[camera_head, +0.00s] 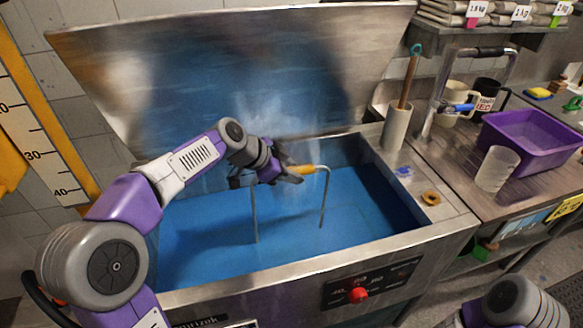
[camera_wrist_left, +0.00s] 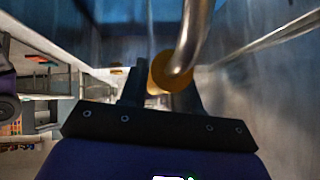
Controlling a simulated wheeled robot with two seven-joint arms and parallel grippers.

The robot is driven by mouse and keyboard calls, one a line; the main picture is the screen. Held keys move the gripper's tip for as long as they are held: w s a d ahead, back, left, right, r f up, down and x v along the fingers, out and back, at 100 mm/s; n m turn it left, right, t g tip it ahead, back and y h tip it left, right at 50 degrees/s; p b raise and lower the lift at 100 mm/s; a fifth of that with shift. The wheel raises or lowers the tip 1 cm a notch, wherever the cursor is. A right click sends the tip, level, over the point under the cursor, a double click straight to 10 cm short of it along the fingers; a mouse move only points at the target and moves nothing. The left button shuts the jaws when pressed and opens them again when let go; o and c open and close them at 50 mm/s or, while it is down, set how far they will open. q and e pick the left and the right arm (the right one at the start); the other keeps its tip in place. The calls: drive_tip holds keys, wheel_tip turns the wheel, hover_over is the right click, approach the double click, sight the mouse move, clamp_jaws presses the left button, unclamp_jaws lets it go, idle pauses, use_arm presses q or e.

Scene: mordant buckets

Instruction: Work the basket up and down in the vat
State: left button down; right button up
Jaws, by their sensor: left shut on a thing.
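The vat (camera_head: 340,262) is a steel tank filled with blue liquid (camera_head: 290,215), its lid raised at the back. The basket's metal handle (camera_head: 324,200) rises out of the liquid as two thin rods; the basket itself is hidden below the surface. My left gripper (camera_head: 292,172) is over the vat, shut on the handle's orange-yellow grip (camera_head: 304,169). In the left wrist view, the gripper (camera_wrist_left: 170,85) has the round yellow end of the grip between its fingers, with the bent metal rod above. My right gripper is out of view; only part of that arm shows at bottom right.
The raised lid (camera_head: 250,75) stands close behind my left arm. A holder with a wooden-handled tool (camera_head: 397,125), a tap (camera_head: 437,100), a purple tub (camera_head: 530,138) and a clear beaker (camera_head: 496,168) stand to the right.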

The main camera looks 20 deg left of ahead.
use_arm(q)
wheel_tip(320, 180, up, 15)
drive_tip(key=p, duration=1.1)
drive_tip(key=shift+f, duration=0.1)
idle(0.6)
